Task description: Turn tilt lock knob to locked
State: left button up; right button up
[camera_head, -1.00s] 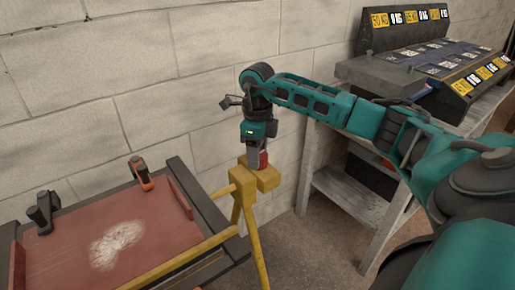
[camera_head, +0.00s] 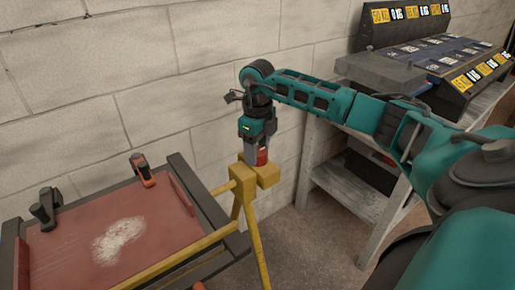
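A red knob (camera_head: 262,157) sits at the top of the yellow frame (camera_head: 243,183), beside the wall. My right gripper (camera_head: 256,158) points straight down at it from above. A grey finger covers the knob's left side, and only part of the red shows. The fingers are at the knob, but I cannot tell whether they are closed on it. The knob's markings and its lock position are not readable here. My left gripper is not in view.
A red table (camera_head: 75,245) with a pale worn patch and dark clamps lies at the lower left. A grey bench (camera_head: 345,190) with a rack of labelled weights (camera_head: 450,62) stands at the right. A block wall (camera_head: 130,90) is close behind.

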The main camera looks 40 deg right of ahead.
aim_at(258, 150)
jog(key=o, duration=0.3)
notch_tip(258, 150, up, 13)
jog(key=shift+p, duration=0.4)
jog(key=shift+f, duration=0.1)
dwell(0.5)
